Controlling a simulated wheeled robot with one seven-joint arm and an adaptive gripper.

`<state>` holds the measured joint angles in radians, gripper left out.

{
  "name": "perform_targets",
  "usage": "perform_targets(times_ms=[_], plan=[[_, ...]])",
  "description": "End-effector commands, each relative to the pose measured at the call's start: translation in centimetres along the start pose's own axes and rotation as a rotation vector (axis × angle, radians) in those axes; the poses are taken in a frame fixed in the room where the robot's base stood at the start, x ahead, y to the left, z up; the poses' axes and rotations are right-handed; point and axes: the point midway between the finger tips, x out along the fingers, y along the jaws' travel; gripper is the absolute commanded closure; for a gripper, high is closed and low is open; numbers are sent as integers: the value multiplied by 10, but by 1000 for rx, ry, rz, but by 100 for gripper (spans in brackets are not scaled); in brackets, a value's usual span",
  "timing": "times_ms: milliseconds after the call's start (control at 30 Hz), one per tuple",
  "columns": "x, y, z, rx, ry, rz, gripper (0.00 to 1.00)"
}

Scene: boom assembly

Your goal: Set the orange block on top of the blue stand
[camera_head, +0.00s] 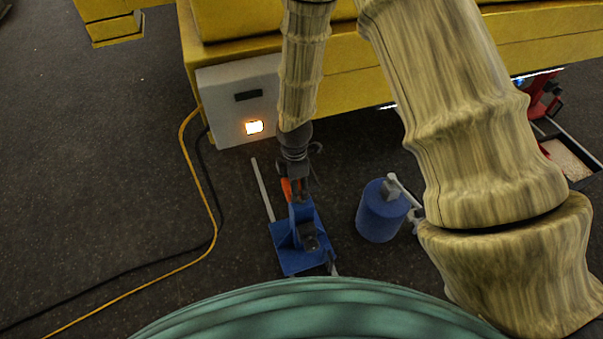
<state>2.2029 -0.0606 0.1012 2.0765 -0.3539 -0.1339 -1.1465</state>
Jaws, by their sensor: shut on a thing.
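My gripper (296,191) points down in the middle of the view, at the far edge of the blue stand. It is shut on the orange block (287,188), of which only a small part shows between and beside the dark fingers. The blue stand (285,255) has a flat base plate on the floor and a raised blue part with a dark top piece. The block and fingers overlap the upper end of the raised part in this view. I cannot tell whether the block touches the stand.
A blue cylinder (378,222) with a grey piece on top stands right of the stand. A pale rod (262,188) lies to the left. A grey panel (228,84) on a yellow structure (355,77) is behind.

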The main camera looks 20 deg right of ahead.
Motion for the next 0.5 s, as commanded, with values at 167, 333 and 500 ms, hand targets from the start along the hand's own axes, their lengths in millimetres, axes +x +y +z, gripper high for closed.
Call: perform_targets(times_ms=[167, 333, 500], plan=[[4, 32, 19, 4, 2, 2, 70], [6, 56, 33, 2, 1, 1, 70], [8, 65, 40, 2, 1, 0, 70]])
